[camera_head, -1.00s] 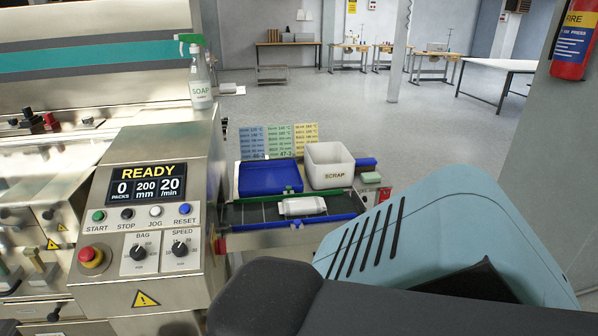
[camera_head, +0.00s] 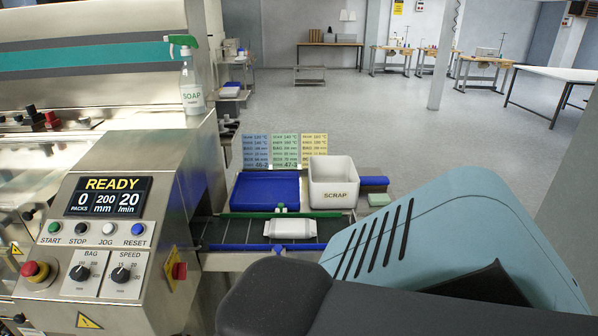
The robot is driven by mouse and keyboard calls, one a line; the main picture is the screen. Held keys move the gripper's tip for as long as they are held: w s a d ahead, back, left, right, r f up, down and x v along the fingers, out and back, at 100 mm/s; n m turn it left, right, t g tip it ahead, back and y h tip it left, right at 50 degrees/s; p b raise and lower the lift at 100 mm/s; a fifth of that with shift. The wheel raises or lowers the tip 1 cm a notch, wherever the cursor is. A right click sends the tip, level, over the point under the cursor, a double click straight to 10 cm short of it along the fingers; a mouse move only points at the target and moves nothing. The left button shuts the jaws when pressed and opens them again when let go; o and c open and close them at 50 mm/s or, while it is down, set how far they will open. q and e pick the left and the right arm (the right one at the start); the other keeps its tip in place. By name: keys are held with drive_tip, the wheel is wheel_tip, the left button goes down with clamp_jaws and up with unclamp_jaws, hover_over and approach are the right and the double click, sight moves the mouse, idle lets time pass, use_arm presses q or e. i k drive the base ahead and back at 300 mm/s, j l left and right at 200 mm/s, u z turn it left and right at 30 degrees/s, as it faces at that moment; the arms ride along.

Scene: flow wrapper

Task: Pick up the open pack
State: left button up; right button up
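A white pack (camera_head: 290,228) lies flat on the dark outfeed belt (camera_head: 225,231), close to the belt's right end. From here I cannot tell whether one of its ends is open. The near right part of the view is filled by my own blue-grey and dark body parts, which cover the area right of the belt's end. Neither of my grippers shows in the head view.
A blue tray (camera_head: 264,176) and a white SCRAP bin (camera_head: 334,168) stand behind the belt. Coloured setting cards (camera_head: 284,150) stand behind them. The machine's control panel (camera_head: 100,215) reads READY. A green block (camera_head: 379,199) lies right of the bin.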

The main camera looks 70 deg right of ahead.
sight(278, 228)
drive_tip(key=k+l, duration=0.15)
drive_tip(key=l, duration=0.2)
drive_tip(key=k+l, duration=0.15)
drive_tip(key=l, duration=0.2)
drive_tip(key=k+l, duration=0.15)
drive_tip(key=l, duration=0.2)
drive_tip(key=k+l, duration=0.2)
drive_tip(key=l, duration=0.15)
drive_tip(key=k+l+u, duration=0.1)
drive_tip(key=l, duration=0.25)
